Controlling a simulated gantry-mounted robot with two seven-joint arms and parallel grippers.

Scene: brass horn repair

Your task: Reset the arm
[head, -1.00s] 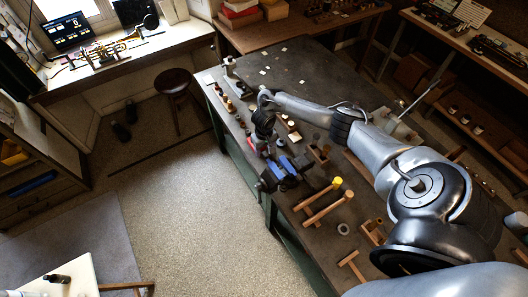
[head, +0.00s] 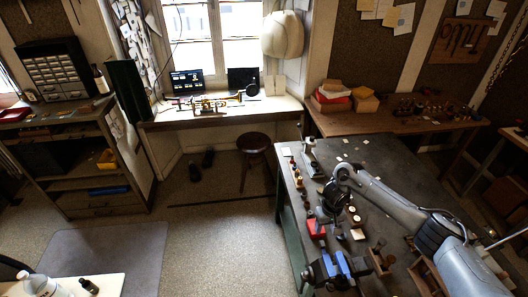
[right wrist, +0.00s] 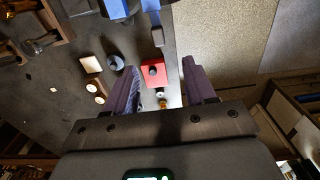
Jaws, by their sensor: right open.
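My right arm (head: 400,208) reaches in from the right over the dark workbench (head: 375,160). My right gripper (head: 328,212) points down above the bench's left side, close to a red block (head: 316,229); its fingertips are hard to make out in the head view. In the right wrist view its two purple-grey fingers (right wrist: 160,85) stand apart with nothing held between them. The red block (right wrist: 153,73) with a dark round top shows beyond the gap. My left gripper is not in view.
A blue vise (head: 337,268) stands on the bench in front of the gripper. Small bottles and parts line the bench's left edge. A brass horn (head: 205,104) lies on the window desk (head: 160,122). A stool (head: 254,148) stands between.

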